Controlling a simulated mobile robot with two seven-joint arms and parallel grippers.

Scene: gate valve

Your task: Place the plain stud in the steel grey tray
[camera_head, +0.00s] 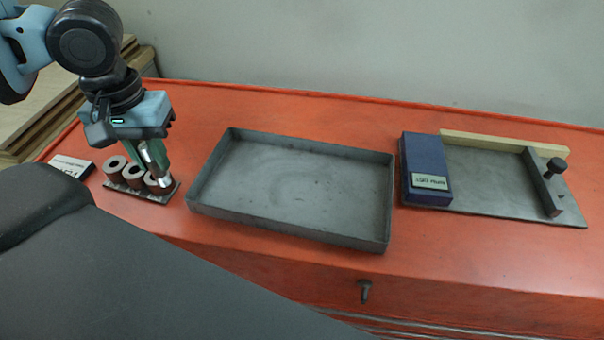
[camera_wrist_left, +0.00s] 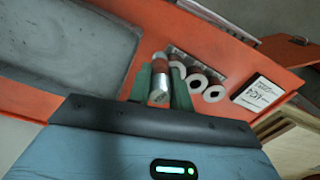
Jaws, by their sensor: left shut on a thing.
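My left gripper (camera_head: 154,160) is shut on a silvery metal stud (camera_head: 158,161), and the stud tilts between its green fingers. The gripper is over the row of brown round holders at the left end of the bench. In the left wrist view the stud (camera_wrist_left: 160,85) shows between the fingers (camera_wrist_left: 162,90). I cannot tell whether its lower end is clear of the nearest holder. The steel grey tray (camera_head: 290,190) lies empty in the middle of the bench, to the right of the gripper. It also shows in the left wrist view (camera_wrist_left: 70,45). My right gripper is not in view.
The holders (camera_head: 133,176) have pale tops with holes and stand on a dark plate. A small labelled card (camera_head: 72,167) lies to their left. Right of the tray are a blue labelled box (camera_head: 425,165) and a grey plate fixture (camera_head: 490,185) with a knob.

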